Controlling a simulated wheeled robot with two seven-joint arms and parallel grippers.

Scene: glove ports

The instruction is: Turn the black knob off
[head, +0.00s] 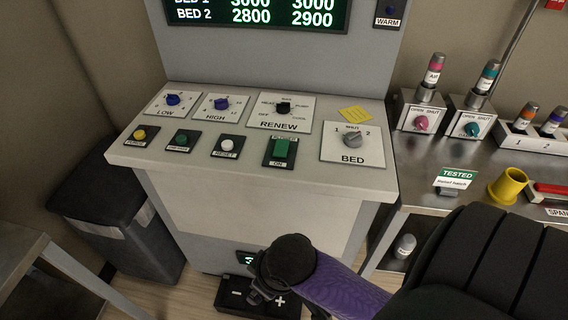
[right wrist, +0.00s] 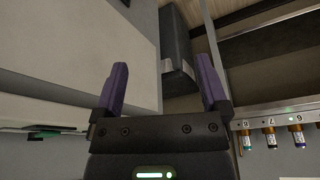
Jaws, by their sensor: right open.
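My right arm comes in from the lower right, low in front of the console, well below the knob. In the right wrist view, my right gripper (right wrist: 162,88) has its two purple fingers wide apart with nothing between them. The black knob does not show in that view. My left gripper is not in view.
Several push buttons and a green ON switch (head: 281,150) line the front. A steel bench (head: 440,152) stands right, a dark bin (head: 110,220) left.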

